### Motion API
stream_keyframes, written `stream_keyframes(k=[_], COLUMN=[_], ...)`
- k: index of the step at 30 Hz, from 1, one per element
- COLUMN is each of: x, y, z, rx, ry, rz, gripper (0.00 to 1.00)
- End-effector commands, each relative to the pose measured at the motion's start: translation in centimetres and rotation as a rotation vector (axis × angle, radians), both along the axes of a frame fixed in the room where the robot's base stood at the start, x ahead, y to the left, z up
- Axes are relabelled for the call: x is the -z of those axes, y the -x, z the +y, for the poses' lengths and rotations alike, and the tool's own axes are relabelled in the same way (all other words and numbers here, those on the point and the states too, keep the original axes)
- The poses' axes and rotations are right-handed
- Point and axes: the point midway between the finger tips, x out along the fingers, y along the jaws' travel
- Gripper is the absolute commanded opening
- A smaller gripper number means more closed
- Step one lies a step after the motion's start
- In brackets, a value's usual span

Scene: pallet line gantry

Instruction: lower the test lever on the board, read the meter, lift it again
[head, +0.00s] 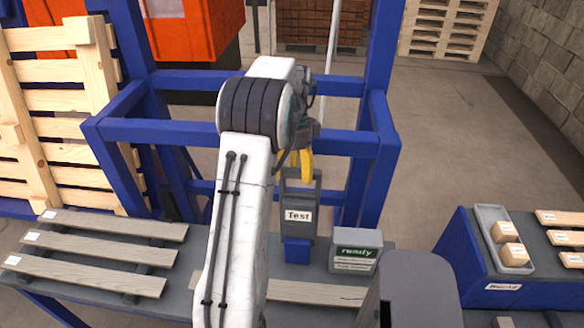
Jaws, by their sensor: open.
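The grey test board (299,228), with a white label "Test", stands upright on a blue foot (297,250) at the bench's back edge. A dark grey bar-like frame at the board's top (318,181) looks like the lever, in a raised position; my gripper partly covers it. The meter (357,250) is a grey box right of the board; its dark screen reads "ready" in green. My gripper (302,170) has yellow fingers and is open, at the top of the board. I cannot tell whether it touches the lever.
Grey planks (95,250) lie on the bench at left, another plank (315,292) in front of the board. A blue gantry frame (340,146) stands behind. At right, a blue stand (480,262) carries a grey tray (484,222) with wooden blocks. Floor between is clear.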

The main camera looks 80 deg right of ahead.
Motion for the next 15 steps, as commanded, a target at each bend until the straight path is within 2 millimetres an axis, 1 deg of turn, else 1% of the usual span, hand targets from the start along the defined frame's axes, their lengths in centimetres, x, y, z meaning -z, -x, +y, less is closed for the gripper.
stream_keyframes(k=[12, 15], x=[0.22, 0.22], y=[0.00, 0.00], z=[0.05, 0.05], rx=[0.000, 0.000], ry=[0.000, 0.000], rz=[0.000, 0.000], gripper=[0.64, 0.55])
